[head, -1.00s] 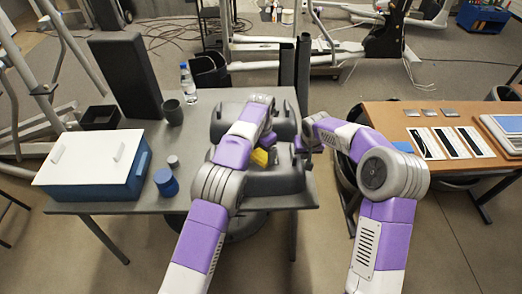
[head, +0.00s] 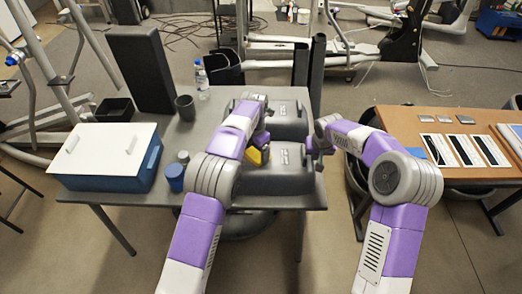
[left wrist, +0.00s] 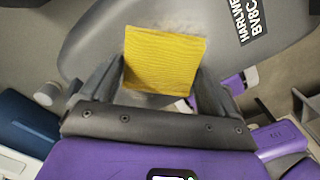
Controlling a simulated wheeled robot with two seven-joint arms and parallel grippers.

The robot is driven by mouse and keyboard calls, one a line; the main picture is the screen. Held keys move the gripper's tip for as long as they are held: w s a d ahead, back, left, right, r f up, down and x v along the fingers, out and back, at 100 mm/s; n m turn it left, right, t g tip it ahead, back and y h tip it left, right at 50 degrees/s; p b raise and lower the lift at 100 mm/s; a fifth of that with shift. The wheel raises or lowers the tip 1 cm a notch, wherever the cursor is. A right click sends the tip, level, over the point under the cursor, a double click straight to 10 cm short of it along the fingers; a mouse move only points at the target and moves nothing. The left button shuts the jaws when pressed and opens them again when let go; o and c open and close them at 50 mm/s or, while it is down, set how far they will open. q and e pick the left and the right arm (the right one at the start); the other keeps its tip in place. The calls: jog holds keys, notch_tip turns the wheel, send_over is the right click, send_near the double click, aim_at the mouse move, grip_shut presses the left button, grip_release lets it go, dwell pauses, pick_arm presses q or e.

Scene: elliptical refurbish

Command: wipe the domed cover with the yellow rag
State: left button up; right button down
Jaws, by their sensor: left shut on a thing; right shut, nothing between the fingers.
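The yellow rag (head: 257,154) is a small square cloth, also seen in the left wrist view (left wrist: 165,62). It lies against the domed cover (head: 285,180), a grey rounded shell with a dark label on the table's front right. In the left wrist view, the cover (left wrist: 95,40) fills the background, with a dull patch around the rag. My left gripper (head: 262,143) is shut on the rag. Whether the rag touches the cover is hard to tell. My right gripper (head: 317,147) is shut and empty, just right of the cover.
A second grey shell (head: 285,112) stands behind. A wooden table (head: 450,178) with cards is at right.

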aim_at(271, 158)
pick_arm(q)
jog(key=shift+a+f, duration=0.1)
jog(key=shift+a, duration=4)
jog(key=shift+d, duration=6.7)
jog(key=shift+s+d, duration=0.1)
jog(key=shift+d, duration=0.15)
jog(key=shift+s, duration=0.1)
